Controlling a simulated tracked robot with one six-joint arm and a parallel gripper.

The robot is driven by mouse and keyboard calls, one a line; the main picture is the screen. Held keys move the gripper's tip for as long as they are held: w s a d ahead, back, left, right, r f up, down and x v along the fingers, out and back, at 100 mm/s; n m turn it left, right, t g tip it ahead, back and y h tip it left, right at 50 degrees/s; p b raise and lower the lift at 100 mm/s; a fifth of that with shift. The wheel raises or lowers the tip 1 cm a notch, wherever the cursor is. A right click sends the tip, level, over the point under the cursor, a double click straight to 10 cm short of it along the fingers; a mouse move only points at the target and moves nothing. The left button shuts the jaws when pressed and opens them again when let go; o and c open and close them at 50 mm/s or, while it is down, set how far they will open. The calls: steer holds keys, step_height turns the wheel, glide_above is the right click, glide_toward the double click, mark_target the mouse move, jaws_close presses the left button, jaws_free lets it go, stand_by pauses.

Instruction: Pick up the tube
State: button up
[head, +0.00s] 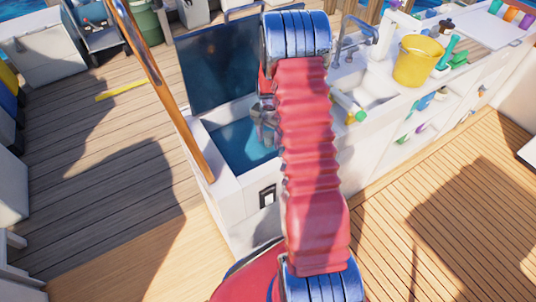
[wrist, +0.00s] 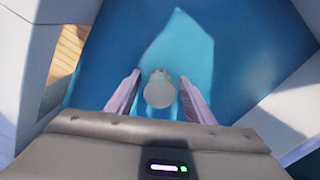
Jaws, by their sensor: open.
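In the wrist view, a pale grey, round-ended cylinder (wrist: 158,90), which looks like the tube seen nearly end-on, lies between the fingertips against a blue surface. My gripper (wrist: 156,88) is open, with one finger on each side of the cylinder. I cannot tell whether either finger touches it. In the head view, my gripper (head: 265,125) is partly hidden behind my red arm, over the open hatch (head: 205,128) with its blue inside. The tube cannot be made out there.
The hatch's dark lid (head: 220,62) stands open behind it. A wooden post (head: 160,80) rises at its left edge. The deck is largely clear.

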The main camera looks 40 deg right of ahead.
mark_target(269, 150)
steer(key=shift+f, duration=1.3)
steer(key=shift+c, duration=0.2)
jaws_close()
